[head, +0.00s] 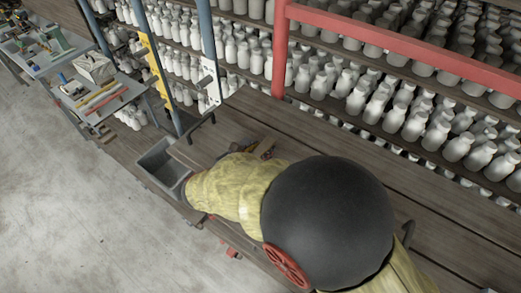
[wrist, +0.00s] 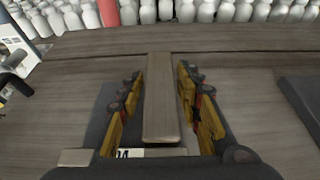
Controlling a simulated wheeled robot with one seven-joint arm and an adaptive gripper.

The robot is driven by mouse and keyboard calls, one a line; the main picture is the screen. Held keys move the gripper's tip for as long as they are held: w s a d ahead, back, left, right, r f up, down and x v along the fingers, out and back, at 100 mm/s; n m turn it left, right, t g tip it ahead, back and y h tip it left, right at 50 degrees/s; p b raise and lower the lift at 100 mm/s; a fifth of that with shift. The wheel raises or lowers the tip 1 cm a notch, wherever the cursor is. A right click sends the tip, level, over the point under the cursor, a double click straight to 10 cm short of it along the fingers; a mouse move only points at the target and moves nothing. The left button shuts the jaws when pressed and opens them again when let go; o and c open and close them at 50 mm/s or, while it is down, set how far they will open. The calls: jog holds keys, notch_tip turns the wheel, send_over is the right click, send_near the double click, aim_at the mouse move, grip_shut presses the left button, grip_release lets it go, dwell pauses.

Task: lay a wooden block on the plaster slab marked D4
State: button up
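In the wrist view a long wooden block (wrist: 160,105) lies lengthwise between the two yellow-and-black fingers of my gripper (wrist: 158,80). Narrow gaps show on both sides of the block, so the gripper looks open around it. Beneath is a dark grey slab (wrist: 98,118) with a white label, partly covered, whose last character looks like a 4. The block's far end reaches past the slab's far edge in the picture; I cannot tell whether it rests on the slab. In the head view my gripper (head: 264,148) is mostly hidden behind my yellow-covered arm.
Another dark slab (wrist: 304,92) lies to the right on the wooden bench (wrist: 245,60). A small wooden piece (wrist: 76,157) shows at lower left. A grey bin (head: 151,162) stands left of my arm. Shelves of white bottles (head: 330,80) and a red post (head: 280,50) stand behind the bench.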

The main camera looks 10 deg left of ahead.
jog(key=shift+o, duration=1.3)
jog(key=shift+s, duration=0.1)
jog(key=v, duration=1.2)
jog(key=shift+a, duration=0.1)
jog(key=shift+f, duration=0.1)
